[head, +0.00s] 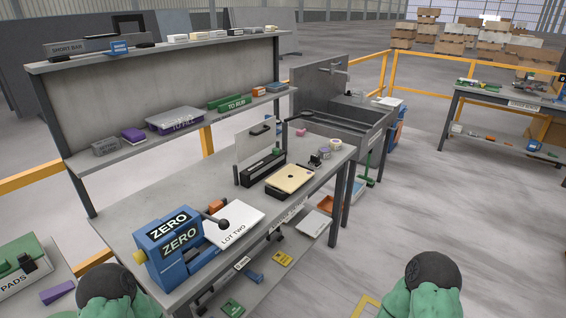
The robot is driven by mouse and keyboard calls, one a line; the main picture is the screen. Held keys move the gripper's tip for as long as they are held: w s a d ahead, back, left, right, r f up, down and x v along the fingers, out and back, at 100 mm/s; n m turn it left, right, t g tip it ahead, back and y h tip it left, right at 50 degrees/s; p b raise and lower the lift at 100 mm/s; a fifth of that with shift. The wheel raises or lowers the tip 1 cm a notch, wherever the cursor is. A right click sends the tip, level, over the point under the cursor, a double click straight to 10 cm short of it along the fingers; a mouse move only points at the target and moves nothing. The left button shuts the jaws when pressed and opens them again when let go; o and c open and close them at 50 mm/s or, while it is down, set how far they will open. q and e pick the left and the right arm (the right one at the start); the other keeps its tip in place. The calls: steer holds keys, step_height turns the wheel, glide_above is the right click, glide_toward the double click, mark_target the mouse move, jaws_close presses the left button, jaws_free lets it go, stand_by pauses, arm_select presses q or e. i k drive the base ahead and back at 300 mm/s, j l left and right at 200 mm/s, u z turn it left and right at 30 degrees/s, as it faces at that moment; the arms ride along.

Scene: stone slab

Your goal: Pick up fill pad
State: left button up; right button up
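No object in view carries the label "fill pad", so I cannot tell for certain which one it is. A purple block (133,134) sits on the lower shelf, left of a grey-and-purple tray lettered "TO FILL" (176,121). Another purple piece (57,292) lies at the lower left, beside a pale box lettered "PADS" (22,278) with green and black items on top. Green and dark round parts of my two arms show at the bottom edge, left and right. Neither gripper shows, and nothing held can be seen.
The workbench (120,224) carries a blue "ZERO" device (176,240), a white "LOT TWO" sheet (238,222) and a tan plate (290,179). A sink (335,133) stands behind it. Yellow rails (436,78) run behind. The floor (440,190) at right is clear.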

mark_target(315, 162)
steer(key=i+l+u, duration=0.15)
steer(key=u, duration=0.25)
steer(key=i+l+u, duration=0.15)
steer(key=l+u, duration=0.25)
steer(key=i+l+u, duration=0.1)
steer(key=l+u, duration=0.15)
steer(key=u, duration=0.15)
steer(key=l+u, duration=0.4)
steer(key=i+j, duration=0.05)
